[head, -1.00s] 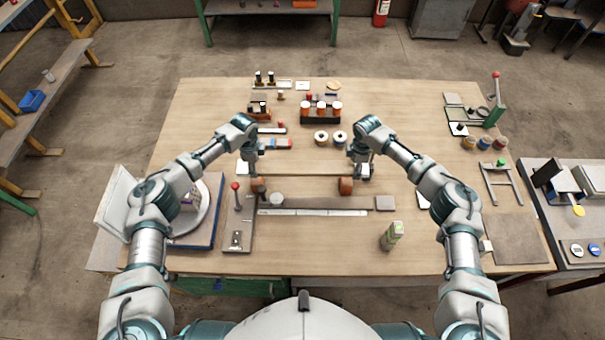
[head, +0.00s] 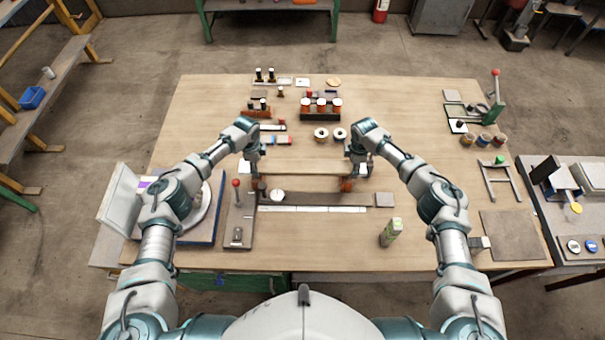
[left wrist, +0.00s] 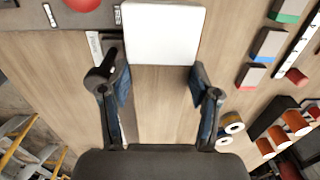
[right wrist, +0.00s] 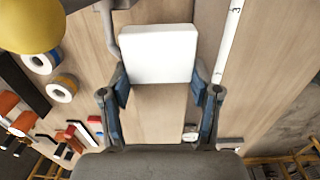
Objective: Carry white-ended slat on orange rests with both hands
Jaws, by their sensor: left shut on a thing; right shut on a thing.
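The slat (head: 305,168) is a long pale wooden strip lying level across the head view, between my two grippers. Its white left end (left wrist: 163,33) shows in the left wrist view and its white right end (right wrist: 158,53) in the right wrist view. My left gripper (head: 250,167) is shut on the slat near its left end. My right gripper (head: 359,170) is shut on it near its right end.
A dark strip with a white ruler (head: 312,209) lies in front of the slat. Two tape rolls (head: 330,134) and an orange-topped rack (head: 320,112) stand behind. Bare table lies right of centre.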

